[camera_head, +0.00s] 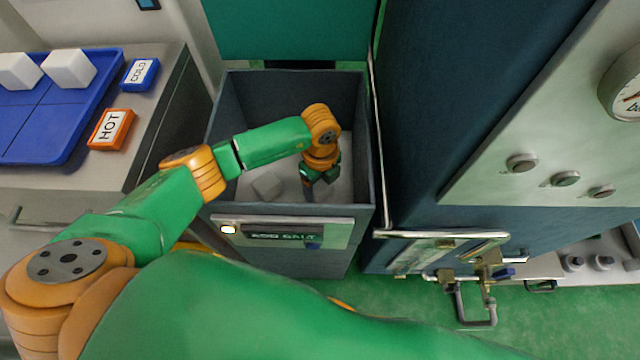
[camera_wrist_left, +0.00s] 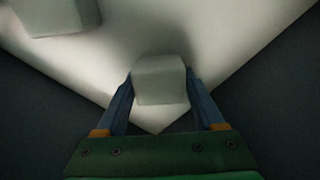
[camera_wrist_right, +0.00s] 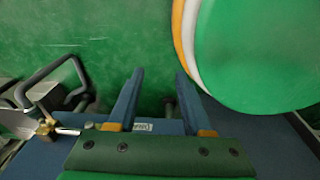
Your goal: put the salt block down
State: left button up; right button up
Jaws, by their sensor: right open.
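The salt block (camera_wrist_left: 160,80), a small white cube, sits between the fingers of my left gripper (camera_wrist_left: 160,95). Both fingers lie against its sides, and it is low over the pale floor of the bin; I cannot tell whether it touches. In the head view my left gripper (camera_head: 310,185) points down inside the grey bin (camera_head: 225,115), and the held block is hidden there. Another white block (camera_head: 268,186) lies on the bin floor to the left; it also shows in the left wrist view (camera_wrist_left: 58,14). My right gripper (camera_wrist_right: 160,95) is open and empty.
The bin's front carries a panel (camera_head: 283,234) with a lit button. To the left, a blue tray (camera_head: 85,110) holds white blocks beside HOT (camera_head: 110,129) and COLD (camera_head: 140,74) signs. A dark blue machine (camera_head: 450,110) with a gauge stands close right of the bin.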

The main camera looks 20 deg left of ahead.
aim_at(321, 184)
pick_arm(q)
jog(key=o, duration=0.3)
pick_arm(e)
jog(key=shift+a, duration=0.1)
jog(key=shift+s, duration=0.1)
pick_arm(q)
jog(key=shift+r, duration=0.35)
notch_tip(321, 184, up, 12)
jog(key=p, duration=0.3)
jog(key=shift+f, duration=0.15)
pick_arm(e)
jog(key=r, duration=0.1)
jog(key=s+a+r, duration=0.1)
jog(key=shift+s+a+r, duration=0.3)
jog(key=shift+r, duration=0.1)
jog(key=shift+d, duration=0.15)
